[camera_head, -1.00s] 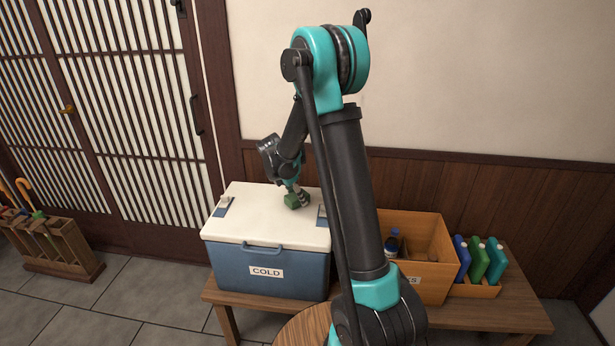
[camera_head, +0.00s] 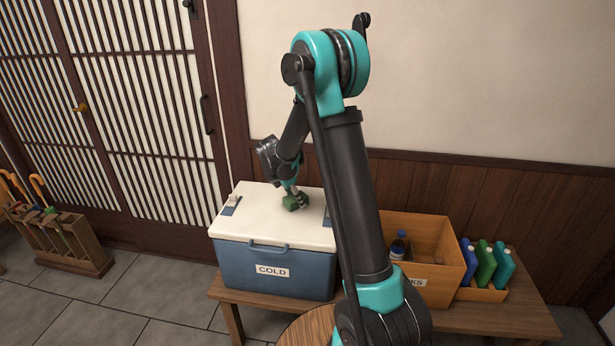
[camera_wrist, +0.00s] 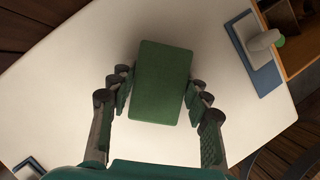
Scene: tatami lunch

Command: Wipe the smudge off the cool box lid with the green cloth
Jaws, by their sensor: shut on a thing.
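The cool box (camera_head: 262,262) is blue with a white lid (camera_head: 262,222) and a "COLD" label. It stands closed on a wooden bench. My gripper (camera_head: 296,201) is over the lid, right of its middle. It is shut on the green cloth (camera_head: 289,203), a small thick block. In the wrist view the green cloth (camera_wrist: 162,82) sits between both fingers, over the white lid (camera_wrist: 70,85). I cannot tell whether it touches the lid. No smudge shows on the visible lid; any under the cloth or gripper is hidden.
An open wooden crate (camera_head: 437,243) with a dark bottle (camera_head: 399,245) stands right of the cool box. Beyond it a small tray (camera_head: 480,294) holds blue and green flasks. An umbrella rack (camera_head: 85,250) stands at left. The wall (camera_head: 480,80) is close behind.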

